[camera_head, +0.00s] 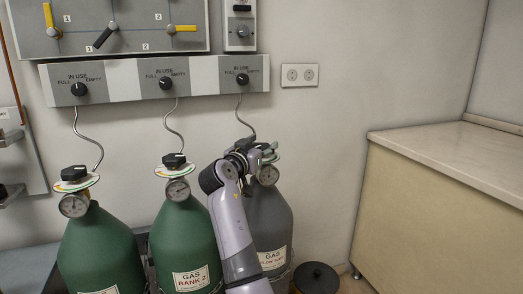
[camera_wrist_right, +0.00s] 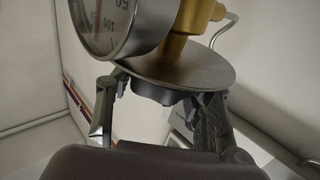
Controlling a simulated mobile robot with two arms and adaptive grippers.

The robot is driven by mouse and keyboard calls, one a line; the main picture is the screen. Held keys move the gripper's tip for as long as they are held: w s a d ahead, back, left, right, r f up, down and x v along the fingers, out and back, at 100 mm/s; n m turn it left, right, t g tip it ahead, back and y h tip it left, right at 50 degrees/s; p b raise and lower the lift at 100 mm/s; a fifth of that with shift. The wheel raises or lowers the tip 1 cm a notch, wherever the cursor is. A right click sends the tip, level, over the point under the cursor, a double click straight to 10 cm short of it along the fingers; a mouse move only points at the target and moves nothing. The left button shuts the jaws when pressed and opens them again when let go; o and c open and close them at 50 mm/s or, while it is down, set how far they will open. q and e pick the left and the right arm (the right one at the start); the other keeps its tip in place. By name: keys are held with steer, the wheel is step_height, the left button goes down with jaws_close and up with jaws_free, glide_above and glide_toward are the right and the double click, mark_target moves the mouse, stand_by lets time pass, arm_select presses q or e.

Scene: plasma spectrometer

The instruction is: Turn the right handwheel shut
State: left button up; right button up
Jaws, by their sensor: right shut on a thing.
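The right handwheel sits on top of the grey gas cylinder (camera_head: 270,222) and is mostly hidden by my right gripper (camera_head: 256,150) in the head view. In the right wrist view, the dark handwheel (camera_wrist_right: 155,93) lies under a round metal disc (camera_wrist_right: 178,72), between the two fingers of my right gripper (camera_wrist_right: 158,108). The fingers are closed around the handwheel's sides. A pressure gauge (camera_wrist_right: 104,22) and brass valve stem (camera_wrist_right: 188,30) are close by; the gauge (camera_head: 268,175) also shows in the head view. My left gripper is out of view.
Two green cylinders (camera_head: 100,250) (camera_head: 185,245) with black handwheels stand to the left. A thin hose (camera_head: 243,120) rises to the wall panel (camera_head: 205,75). A dark round-lidded container (camera_head: 316,277) stands at lower right. A beige counter (camera_head: 440,215) is farther right.

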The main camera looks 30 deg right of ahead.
steer(key=shift+f+m+g+h+b, duration=0.2)
steer(key=shift+m+g+h+b, duration=0.25)
steer(key=shift+g+b, duration=0.25)
steer(key=shift+r+m+g+h+b, duration=0.1)
steer(key=shift+m+g+h+b, duration=0.45)
steer(key=shift+g, duration=0.45)
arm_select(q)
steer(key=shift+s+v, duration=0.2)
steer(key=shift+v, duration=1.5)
arm_select(e)
steer(key=shift+r+m+g, duration=0.1)
steer(key=shift+m+g, duration=0.7)
steer(key=shift+g, duration=0.1)
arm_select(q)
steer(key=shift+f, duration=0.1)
arm_select(e)
steer(key=o, duration=1.2)
